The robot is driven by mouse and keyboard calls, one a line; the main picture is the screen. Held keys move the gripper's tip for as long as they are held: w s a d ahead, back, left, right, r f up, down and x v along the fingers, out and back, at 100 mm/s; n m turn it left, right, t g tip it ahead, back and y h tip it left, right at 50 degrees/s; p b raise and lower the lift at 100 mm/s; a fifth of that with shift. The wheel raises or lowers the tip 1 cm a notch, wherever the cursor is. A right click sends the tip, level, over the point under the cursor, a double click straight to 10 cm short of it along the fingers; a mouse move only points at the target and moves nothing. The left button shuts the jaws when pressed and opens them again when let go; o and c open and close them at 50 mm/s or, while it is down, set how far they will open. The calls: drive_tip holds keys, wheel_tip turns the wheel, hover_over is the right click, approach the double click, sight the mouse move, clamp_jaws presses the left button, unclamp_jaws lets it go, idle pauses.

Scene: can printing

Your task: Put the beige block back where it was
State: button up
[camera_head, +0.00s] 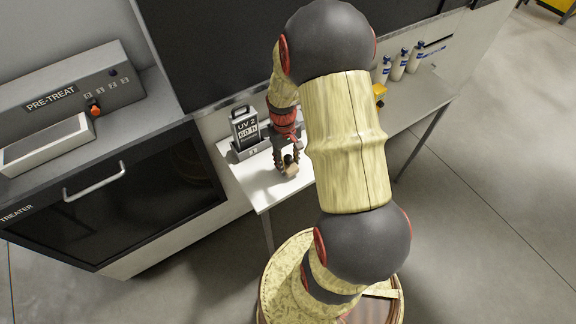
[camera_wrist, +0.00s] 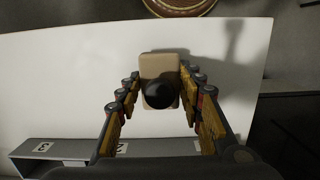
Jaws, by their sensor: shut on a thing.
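The beige block (camera_wrist: 160,66), with a round black knob on top, is between the fingers of my gripper (camera_wrist: 160,85) in the wrist view. The fingers are shut on it from both sides. In the head view the block (camera_head: 290,171) and my gripper (camera_head: 287,162) are over the front part of the white table (camera_head: 262,190). I cannot tell whether the block touches the table top.
A grey numbered holder (camera_wrist: 65,150) lies along the near side in the wrist view. In the head view a UV 2 canister (camera_head: 244,128) stands in it. White bottles (camera_head: 398,65) stand farther right. The pre-treat machine (camera_head: 75,95) is at left.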

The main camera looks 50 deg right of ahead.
drive_tip(key=shift+f, duration=0.85)
drive_tip(key=shift+f, duration=0.2)
drive_tip(key=o, duration=1.2)
drive_tip(key=shift+r, duration=0.1)
